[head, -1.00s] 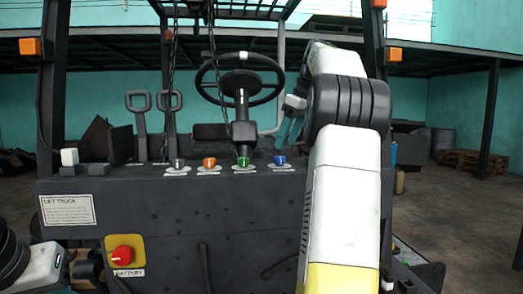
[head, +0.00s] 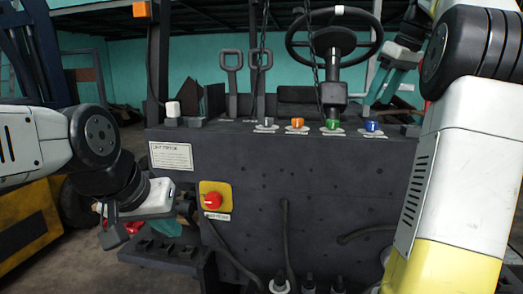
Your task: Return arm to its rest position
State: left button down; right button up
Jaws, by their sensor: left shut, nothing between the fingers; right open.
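My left arm comes in from the left. Its gripper (head: 182,236) is low beside the front left corner of the forklift's dark panel, left of and below the red battery button (head: 212,201). Its teal fingers are partly hidden, and it is shut and empty. My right arm rises along the right side and bends over at the elbow. Its gripper (head: 384,92) is open, with teal fingers above and behind the blue knob (head: 371,125), right of the steering wheel (head: 334,40). Whether it touches anything there is unclear.
The panel's top carries a blue, green (head: 332,124), orange (head: 297,122) and grey knob (head: 265,123). Two looped levers (head: 232,70) stand behind. Chains hang in front of the wheel. Black hoses (head: 287,235) run down the panel. A yellow machine (head: 28,225) stands at the left.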

jog(key=s+a+f+m+t, duration=0.1)
jog(key=s+a+f+m, duration=0.1)
jog(key=s+a+f, duration=0.4)
jog(key=s+a+f+m, duration=0.1)
jog(key=s+a+f, duration=0.1)
jog(key=s+a, duration=0.4)
jog(key=s+a+f+m, duration=0.1)
jog(key=s+a+f, duration=0.3)
jog(key=f, duration=0.3)
jog(key=s+a+f+m+t, duration=0.1)
jog(key=s+a+f, duration=0.4)
jog(key=s+f, duration=0.1)
jog(key=shift+f, duration=0.4)
